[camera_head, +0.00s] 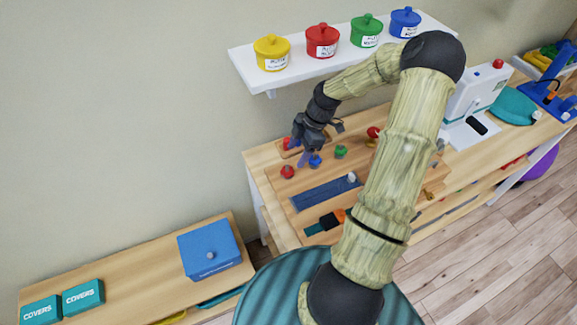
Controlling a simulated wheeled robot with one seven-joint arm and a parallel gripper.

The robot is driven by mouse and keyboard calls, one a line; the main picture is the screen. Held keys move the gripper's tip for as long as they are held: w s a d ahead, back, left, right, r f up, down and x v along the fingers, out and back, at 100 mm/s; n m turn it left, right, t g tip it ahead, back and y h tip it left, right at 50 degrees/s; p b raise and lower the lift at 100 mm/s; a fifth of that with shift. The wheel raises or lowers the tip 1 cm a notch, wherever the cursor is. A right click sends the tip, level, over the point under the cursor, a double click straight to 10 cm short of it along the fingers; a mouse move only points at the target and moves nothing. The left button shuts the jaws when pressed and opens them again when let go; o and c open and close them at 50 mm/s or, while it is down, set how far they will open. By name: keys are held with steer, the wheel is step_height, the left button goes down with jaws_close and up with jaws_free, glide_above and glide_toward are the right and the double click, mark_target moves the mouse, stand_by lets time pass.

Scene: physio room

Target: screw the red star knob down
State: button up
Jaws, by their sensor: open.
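A red knob (287,171) stands at the left end of the wooden workbench (262,160). Another red piece (288,143) shows just left of my gripper, partly hidden by it. A third red piece (373,132) is farther right, near my arm. They are too small to tell which one is star-shaped. My gripper (304,152) is open and points down over the bench's left part, above and right of the front red knob and apart from it. A blue knob (315,161) is close by its fingers, and a green knob (340,152) is to the right.
A white wall shelf (250,72) with yellow, red, green and blue pots hangs above the bench. A blue strip (325,193) lies in front of the knobs. A white machine (475,98) stands on the right. My arm hides the bench's middle. A low table (130,264) holds boxes.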

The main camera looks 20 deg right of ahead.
mark_target(288, 170)
steer(key=shift+f, duration=0.1)
steer(key=p+x, duration=0.1)
steer(key=x, duration=0.6)
steer(key=shift+a+f, duration=0.1)
steer(key=shift+f, duration=0.1)
steer(key=shift+c, duration=0.2)
steer(key=c, duration=1)
